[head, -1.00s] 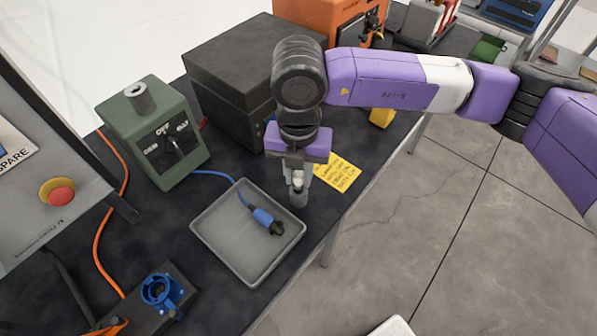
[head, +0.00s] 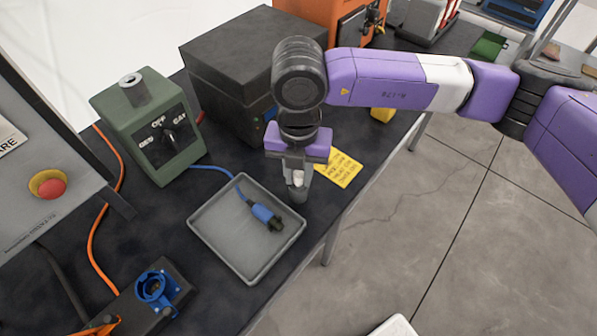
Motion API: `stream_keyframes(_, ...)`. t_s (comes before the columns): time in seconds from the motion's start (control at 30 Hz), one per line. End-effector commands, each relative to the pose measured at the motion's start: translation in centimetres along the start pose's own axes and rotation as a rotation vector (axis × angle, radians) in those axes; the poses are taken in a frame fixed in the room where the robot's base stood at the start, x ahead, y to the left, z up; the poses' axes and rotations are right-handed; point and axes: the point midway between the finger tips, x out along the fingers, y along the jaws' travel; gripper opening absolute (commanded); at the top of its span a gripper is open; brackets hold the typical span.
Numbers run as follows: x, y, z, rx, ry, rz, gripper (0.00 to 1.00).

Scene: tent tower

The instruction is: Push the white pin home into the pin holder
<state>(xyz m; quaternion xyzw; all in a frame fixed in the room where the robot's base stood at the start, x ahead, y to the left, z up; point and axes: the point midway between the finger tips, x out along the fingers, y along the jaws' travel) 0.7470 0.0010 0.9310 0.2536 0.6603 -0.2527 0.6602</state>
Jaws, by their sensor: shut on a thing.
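My gripper (head: 298,184) points down near the table's right edge, just beyond the grey tray's right corner. Its fingers are shut on a small white piece, which looks like the white pin (head: 298,178). Another grey cylinder with a dark hole (head: 131,79) stands on top of the green switch box (head: 150,130).
The grey tray (head: 215,248) with a blue cabled plug (head: 265,216) lies close left of my gripper. A dark box (head: 235,80) stands behind it, and a yellow note (head: 338,169) lies to its right. A blue socket (head: 157,288) is at front left.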

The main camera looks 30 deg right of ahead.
Motion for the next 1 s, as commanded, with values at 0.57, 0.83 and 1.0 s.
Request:
stream_keyframes(0.57, -0.9, 0.0, 0.1, -0.001, -0.002, 0.000, 0.49)
stream_keyframes(0.83, -5.2, 0.0, 0.1, -0.001, -0.004, 0.000, 0.49)
stream_keyframes(1.0, -7.2, 0.0, 0.1, 0.000, -0.002, 0.001, 0.49)
